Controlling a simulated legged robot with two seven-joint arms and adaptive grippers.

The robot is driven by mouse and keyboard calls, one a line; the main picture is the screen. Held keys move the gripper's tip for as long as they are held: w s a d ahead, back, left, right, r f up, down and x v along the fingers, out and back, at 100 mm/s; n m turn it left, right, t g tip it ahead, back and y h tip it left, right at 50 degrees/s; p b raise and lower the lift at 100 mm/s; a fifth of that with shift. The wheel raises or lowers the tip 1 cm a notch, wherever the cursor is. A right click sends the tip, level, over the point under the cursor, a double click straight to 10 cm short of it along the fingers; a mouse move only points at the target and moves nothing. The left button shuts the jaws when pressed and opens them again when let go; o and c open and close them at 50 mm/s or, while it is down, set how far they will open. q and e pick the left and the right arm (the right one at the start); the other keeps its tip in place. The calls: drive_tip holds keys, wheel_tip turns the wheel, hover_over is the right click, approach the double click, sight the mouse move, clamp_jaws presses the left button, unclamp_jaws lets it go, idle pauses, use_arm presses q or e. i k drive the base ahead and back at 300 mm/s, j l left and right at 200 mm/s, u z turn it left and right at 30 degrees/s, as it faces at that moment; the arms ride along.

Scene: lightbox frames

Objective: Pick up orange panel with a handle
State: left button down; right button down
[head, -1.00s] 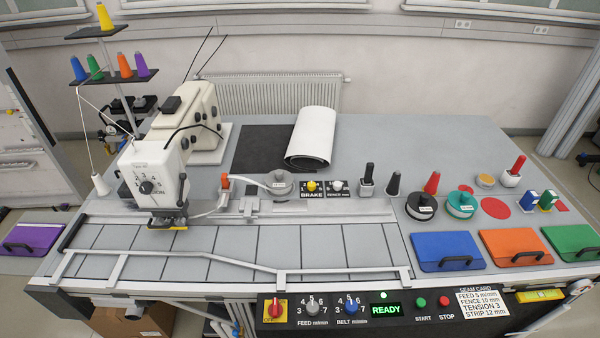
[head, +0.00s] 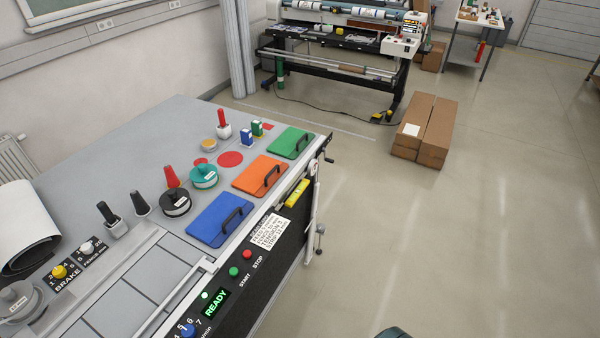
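The orange panel (head: 256,176) with a black handle (head: 271,176) lies flat near the right edge of the table. It sits between the blue panel (head: 212,221) and the green panel (head: 286,143), each with a black handle as well. Neither of my grippers shows in the head view. A small dark rounded shape at the bottom edge is too cut off to identify.
The table (head: 115,155) also holds spools, cones and a rolled white sheet (head: 25,225). A control panel with a READY display (head: 216,301) runs along its front edge. Cardboard boxes (head: 425,130) stand on the floor beyond.

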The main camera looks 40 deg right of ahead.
sight(264, 171)
drive_tip(key=z, duration=1.05)
drive_tip(key=i+l, duration=0.15)
